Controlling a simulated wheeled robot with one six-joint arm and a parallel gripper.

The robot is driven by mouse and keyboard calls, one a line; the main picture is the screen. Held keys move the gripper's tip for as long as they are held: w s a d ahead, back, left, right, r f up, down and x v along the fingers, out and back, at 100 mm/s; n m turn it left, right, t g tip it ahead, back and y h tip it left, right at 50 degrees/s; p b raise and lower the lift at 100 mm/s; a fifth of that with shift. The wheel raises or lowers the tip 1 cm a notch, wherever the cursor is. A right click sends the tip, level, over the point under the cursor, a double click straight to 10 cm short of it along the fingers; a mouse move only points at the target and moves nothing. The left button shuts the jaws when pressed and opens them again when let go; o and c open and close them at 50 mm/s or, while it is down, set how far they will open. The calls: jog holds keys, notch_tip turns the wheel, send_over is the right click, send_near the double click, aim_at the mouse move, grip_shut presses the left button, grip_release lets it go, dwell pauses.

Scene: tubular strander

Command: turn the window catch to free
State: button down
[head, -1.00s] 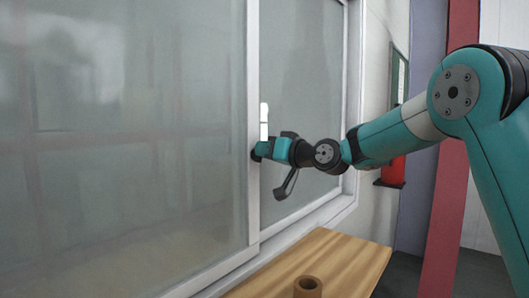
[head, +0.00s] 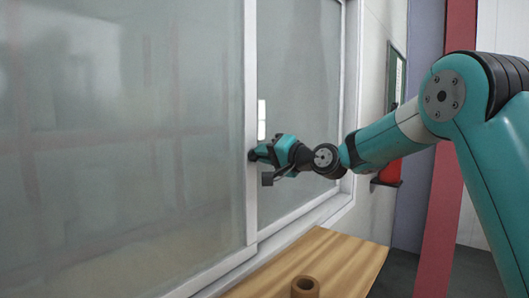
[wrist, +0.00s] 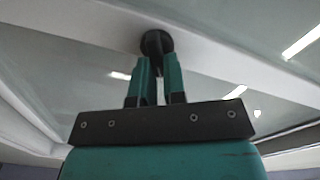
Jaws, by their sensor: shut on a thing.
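The window catch (wrist: 157,41) is a dark round knob on the white window frame. It shows in the wrist view just past my fingertips, and its lower part is between the fingers. My gripper (wrist: 158,66) is shut on the catch, with a teal finger on each side. In the head view my gripper (head: 254,155) reaches the sash's upright edge, and the catch is mostly hidden behind it. The sliding window (head: 125,140) has frosted-looking glass in a white frame. How far the catch is turned cannot be told.
A wooden table (head: 335,262) stands below the window with a brown ring-shaped object (head: 305,287) on it. A white upright piece (head: 261,120) is just above my gripper. A red object (head: 390,172) is on the wall behind my arm.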

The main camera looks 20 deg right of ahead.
dwell(0.5)
jog(key=c, duration=1.2)
grip_release()
jog(key=b+v, duration=0.6)
jog(key=v, duration=1.1)
jog(key=shift+s+d, duration=0.2)
jog(key=shift+f, duration=0.1)
